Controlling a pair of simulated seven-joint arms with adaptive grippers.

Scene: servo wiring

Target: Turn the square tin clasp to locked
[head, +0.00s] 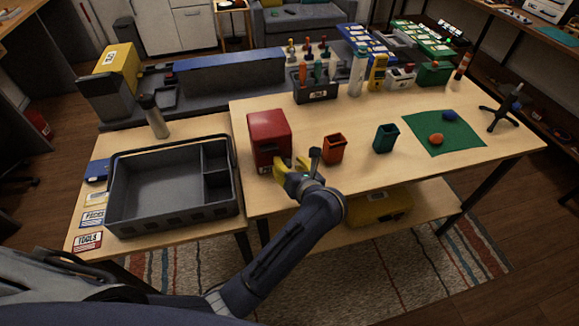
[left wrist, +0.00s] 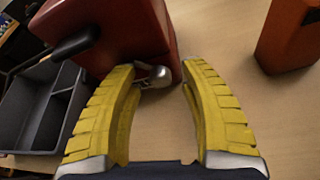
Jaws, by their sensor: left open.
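The square tin is a red box (head: 268,128) standing upright near the left front of the wooden table. It also fills the top of the left wrist view (left wrist: 120,32). A small silver metal clasp (left wrist: 155,77) sticks out at its lower edge, and a black handle (left wrist: 72,46) juts from its face further left. My left gripper (head: 290,163) is open, with its yellow fingers at the tin's near right side. In the left wrist view the clasp lies between the fingertips, close to the left one; I cannot tell whether they touch. My right gripper is not in view.
An orange cup (head: 333,150) stands just right of my left gripper, and a teal cup (head: 385,139) further right. A grey divided bin (head: 160,190) is at the left. A green mat (head: 455,140) with small balls lies at the right. A dark tool holder (head: 315,93) stands behind.

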